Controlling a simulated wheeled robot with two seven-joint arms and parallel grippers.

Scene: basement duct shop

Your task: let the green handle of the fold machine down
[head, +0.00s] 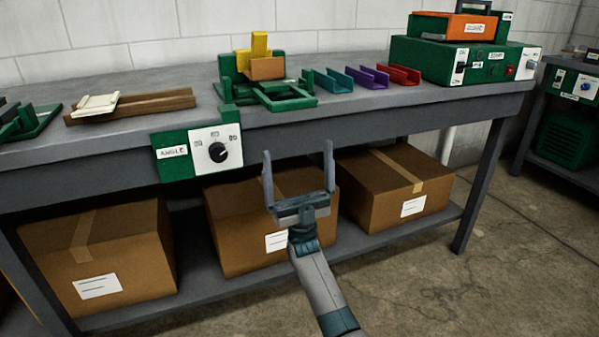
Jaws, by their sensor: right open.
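A green machine (228,82) with a yellow upright piece (260,46) and an orange-brown block (267,69) stands on the grey bench; I take it as the fold machine. A green open frame (285,102), which looks like its handle, lies low and nearly flat at its front right. A green panel with a white dial plate (217,150) hangs on the bench front below it. My right gripper (297,150) is open and empty in front of the bench, below the frame and apart from it, fingers pointing up. My left gripper is not in view.
Teal, purple and red channels (368,77) lie right of the machine. A larger green machine with an orange top (466,61) stands at the bench's right end. Brown strips (140,105) lie left. Cardboard boxes (396,187) fill the lower shelf (345,238). Floor at right is clear.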

